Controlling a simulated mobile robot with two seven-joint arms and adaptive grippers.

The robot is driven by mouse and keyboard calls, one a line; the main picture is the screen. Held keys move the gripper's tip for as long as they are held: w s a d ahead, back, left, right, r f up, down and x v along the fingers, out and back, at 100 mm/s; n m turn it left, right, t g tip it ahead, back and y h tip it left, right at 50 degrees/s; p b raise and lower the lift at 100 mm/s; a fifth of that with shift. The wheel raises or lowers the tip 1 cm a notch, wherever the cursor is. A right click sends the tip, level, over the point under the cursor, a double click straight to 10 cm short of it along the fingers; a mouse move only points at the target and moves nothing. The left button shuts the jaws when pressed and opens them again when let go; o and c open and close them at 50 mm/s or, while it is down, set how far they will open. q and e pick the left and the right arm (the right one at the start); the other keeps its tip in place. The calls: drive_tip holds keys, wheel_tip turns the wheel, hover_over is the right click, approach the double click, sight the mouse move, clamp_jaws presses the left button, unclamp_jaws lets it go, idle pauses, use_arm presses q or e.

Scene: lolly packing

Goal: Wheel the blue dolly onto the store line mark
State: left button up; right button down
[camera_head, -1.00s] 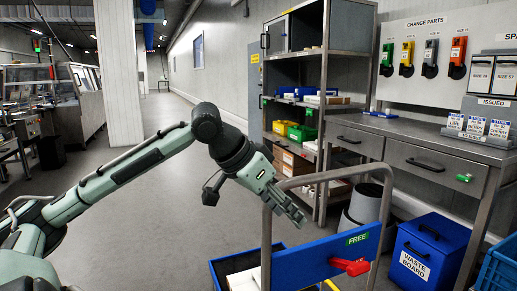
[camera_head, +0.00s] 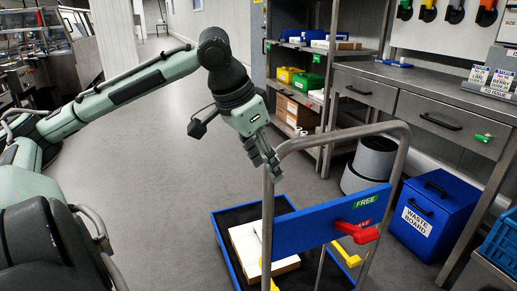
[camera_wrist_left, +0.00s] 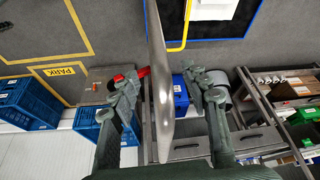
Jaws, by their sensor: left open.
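The blue dolly has a blue panel (camera_head: 310,225), a grey tube handle (camera_head: 403,160) and a blue-rimmed dark deck (camera_head: 224,250). A white box (camera_head: 247,250) lies on the deck. A red lever (camera_head: 357,232) on the panel sits by a green FREE label and a red label. My left gripper (camera_head: 266,163) is at the upper left bend of the handle. In the left wrist view my left gripper (camera_wrist_left: 168,85) is open, with the handle tube (camera_wrist_left: 162,100) between its fingers; contact is unclear. I cannot identify the store line mark. My right gripper is not in view.
A blue waste board bin (camera_head: 432,215) and a grey bin (camera_head: 370,160) stand right of the dolly, before a steel bench (camera_head: 395,85). Shelving (camera_head: 330,70) stands behind. Floor at left is open. The left wrist view shows yellow floor lines marked PARK (camera_wrist_left: 60,71) and blue crates (camera_wrist_left: 30,103).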

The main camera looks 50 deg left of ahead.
use_arm(q)
drive_tip(key=shift+x, duration=1.6)
clamp_jaws()
